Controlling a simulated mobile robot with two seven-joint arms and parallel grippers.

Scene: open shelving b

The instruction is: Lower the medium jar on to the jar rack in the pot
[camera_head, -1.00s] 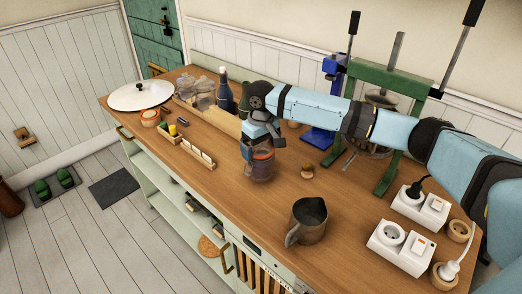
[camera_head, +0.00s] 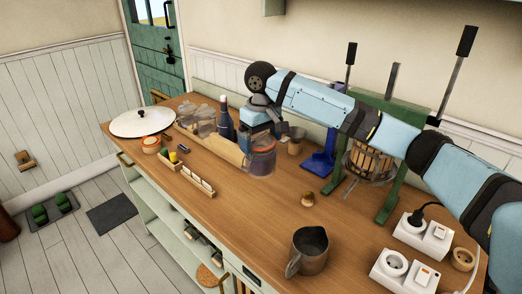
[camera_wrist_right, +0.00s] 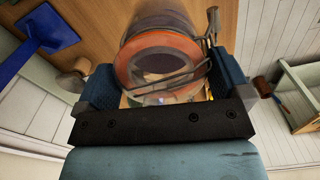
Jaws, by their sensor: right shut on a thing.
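My right gripper (camera_head: 266,140) is shut on a clear glass jar (camera_head: 262,163) with an orange-red ring near its top. The jar hangs roughly upright over the back of the counter; whether it clears the wood I cannot tell. In the right wrist view the jar's orange ring (camera_wrist_right: 124,72) and wire clasp sit between the blue fingers of the gripper (camera_wrist_right: 162,85). My left gripper is out of view.
A dark bottle (camera_head: 225,122) and glass jars (camera_head: 205,118) stand left of the held jar. A metal jug (camera_head: 311,262), a green press frame (camera_head: 391,190) and white socket blocks (camera_head: 402,268) are at right. The counter's middle is mostly clear.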

